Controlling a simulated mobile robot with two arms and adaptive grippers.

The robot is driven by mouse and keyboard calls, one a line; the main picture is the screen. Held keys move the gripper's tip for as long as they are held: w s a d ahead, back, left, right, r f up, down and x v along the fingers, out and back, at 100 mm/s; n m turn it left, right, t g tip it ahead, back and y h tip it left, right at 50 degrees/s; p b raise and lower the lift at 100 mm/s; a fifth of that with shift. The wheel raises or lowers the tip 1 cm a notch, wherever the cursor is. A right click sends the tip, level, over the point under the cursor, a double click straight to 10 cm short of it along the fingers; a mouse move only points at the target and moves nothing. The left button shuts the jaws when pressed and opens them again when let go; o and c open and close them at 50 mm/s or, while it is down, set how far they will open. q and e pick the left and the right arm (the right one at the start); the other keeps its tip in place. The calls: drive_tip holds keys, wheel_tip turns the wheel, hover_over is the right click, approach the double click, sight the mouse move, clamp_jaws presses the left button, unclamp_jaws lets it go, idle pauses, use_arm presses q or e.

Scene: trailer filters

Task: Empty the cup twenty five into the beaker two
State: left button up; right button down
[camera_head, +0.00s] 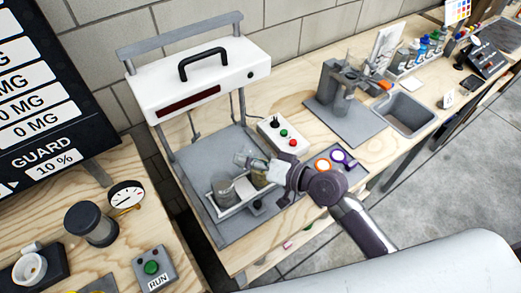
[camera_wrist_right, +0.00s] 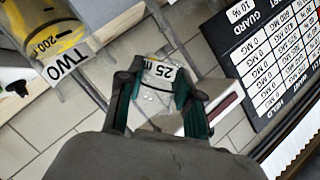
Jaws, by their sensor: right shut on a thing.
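My right gripper (camera_head: 268,168) is shut on a small clear cup (camera_head: 245,158), held above a tray on the grey press base. In the wrist view, the cup marked 25 (camera_wrist_right: 160,74) sits between the fingers of the gripper (camera_wrist_right: 160,95). The cup looks tipped over on its side; its contents are unclear. A container of yellowish stuff marked TWO, the beaker two (camera_wrist_right: 48,32), is at upper left in the wrist view. In the head view, a yellowish container (camera_head: 260,178), likely the same beaker, stands partly hidden below the gripper. My left gripper is not in view.
A grey container (camera_head: 222,188) stands in the tray (camera_head: 237,207) beside the yellowish one. A white press head (camera_head: 198,78) on posts rises behind. A button box (camera_head: 284,136) is right of the base. A sink (camera_head: 405,114) lies further right.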

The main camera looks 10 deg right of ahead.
drive_tip(key=s+a+r+n+t+h+p, duration=0.1)
drive_tip(key=s+a+r+n+h+p, duration=0.2)
drive_tip(key=n+p, duration=0.4)
drive_tip(key=shift+a+r+h+p, duration=0.7)
drive_tip(key=shift+a+r+p, duration=0.25)
drive_tip(key=shift+p, duration=2.05)
